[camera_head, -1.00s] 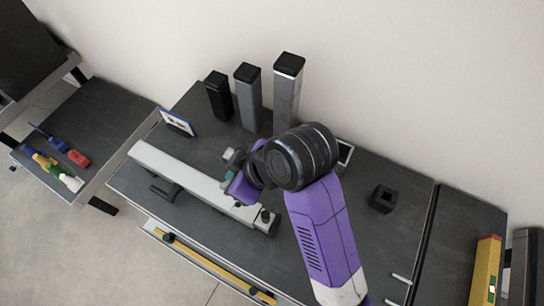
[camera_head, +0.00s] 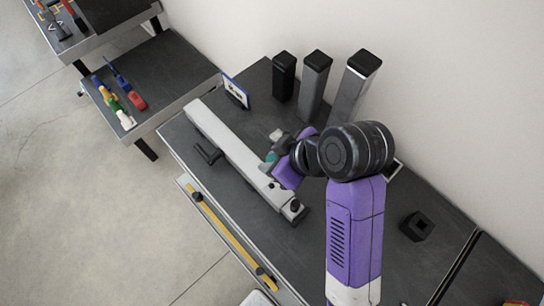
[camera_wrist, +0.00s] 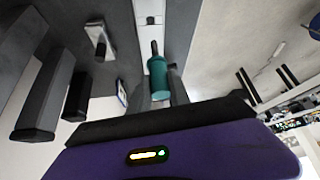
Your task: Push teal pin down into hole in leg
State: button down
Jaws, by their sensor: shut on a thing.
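The leg (camera_head: 235,143) is a long light-grey bar lying on the dark bench, with a black fitting at its near end. In the wrist view the leg (camera_wrist: 151,36) runs up from the pin, with a small dark mark on its face. The teal pin (camera_wrist: 158,80) has a dark narrow shaft pointing toward the leg. My gripper (camera_wrist: 160,92) is shut on the teal pin's rear part. In the head view my gripper (camera_head: 279,152) is over the leg's right side, and a little teal shows there. I cannot tell whether the shaft tip touches or enters a hole.
Three upright posts, one a grey post (camera_head: 314,85), stand at the back by the wall. A small blue-edged card (camera_head: 237,92) stands near the leg's far end. A black square block (camera_head: 416,226) lies at right.

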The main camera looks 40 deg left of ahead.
jog(key=shift+f+b, duration=3.1)
jog(key=shift+f, duration=2.45)
jog(key=c, duration=1.1)
grip_release()
jog(key=shift+c, duration=0.2)
jog(key=v, duration=0.7)
jog(key=shift+d+r, duration=0.2)
jog(key=shift+r, duration=0.05)
